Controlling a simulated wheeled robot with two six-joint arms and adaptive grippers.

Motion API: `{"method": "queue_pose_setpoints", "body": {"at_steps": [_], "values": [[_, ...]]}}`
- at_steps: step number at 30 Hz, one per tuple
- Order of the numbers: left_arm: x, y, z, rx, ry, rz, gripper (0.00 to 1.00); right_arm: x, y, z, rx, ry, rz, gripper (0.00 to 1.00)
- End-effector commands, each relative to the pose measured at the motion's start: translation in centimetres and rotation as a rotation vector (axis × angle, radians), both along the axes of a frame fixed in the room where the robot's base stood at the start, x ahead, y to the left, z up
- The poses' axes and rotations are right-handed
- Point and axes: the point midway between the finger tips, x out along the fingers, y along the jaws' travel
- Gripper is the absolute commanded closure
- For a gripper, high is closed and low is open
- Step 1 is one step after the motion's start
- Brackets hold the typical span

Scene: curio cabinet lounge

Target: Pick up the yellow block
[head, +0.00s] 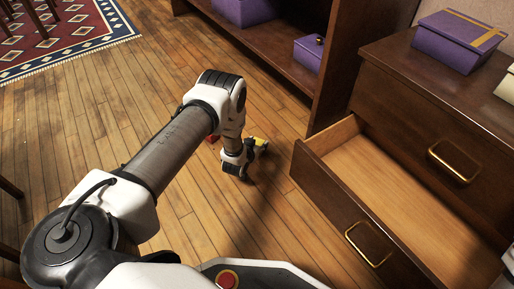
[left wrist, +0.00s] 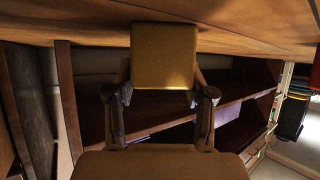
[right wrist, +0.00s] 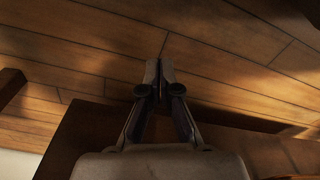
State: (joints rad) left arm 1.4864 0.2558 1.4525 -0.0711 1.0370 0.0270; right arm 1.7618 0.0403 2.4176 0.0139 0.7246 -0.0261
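The yellow block (head: 260,141) shows small in the head view, low by the floor at the end of my left arm. In the left wrist view the yellow block (left wrist: 165,57) sits between the two fingers of my left gripper (left wrist: 162,85). The fingers press close along both its sides, with no clear gap. I cannot tell whether the block touches the floor. My right gripper (right wrist: 159,85) is shut and empty in the right wrist view, above the wooden floor.
An open, empty drawer (head: 390,190) juts out right of my left gripper. A dark cabinet (head: 400,75) carries a purple box (head: 460,40); more purple boxes stand on the low shelf (head: 275,45). A red object (head: 212,138) is partly hidden by my left arm.

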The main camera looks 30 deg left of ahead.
Motion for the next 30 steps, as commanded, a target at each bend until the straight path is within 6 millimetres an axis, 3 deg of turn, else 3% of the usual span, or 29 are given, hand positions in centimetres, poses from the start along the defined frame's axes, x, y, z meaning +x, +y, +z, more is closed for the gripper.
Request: {"method": "queue_pose_setpoints", "body": {"at_steps": [14, 24, 30], "values": [[-0.1, 0.0, 0.3, -0.001, 0.003, 0.000, 0.84, -0.1, 0.0, 0.4, 0.000, 0.003, -0.001, 1.00], [-0.1, 0.0, 4.5, 0.000, 0.002, 0.000, 0.84, -1.3, 0.1, 4.5, 0.006, 0.034, -0.015, 1.00], [-4.7, -1.9, 4.6, -0.001, 0.009, -0.001, 0.84, -2.1, 0.1, 7.4, 0.010, 0.057, -0.027, 1.00]]}}
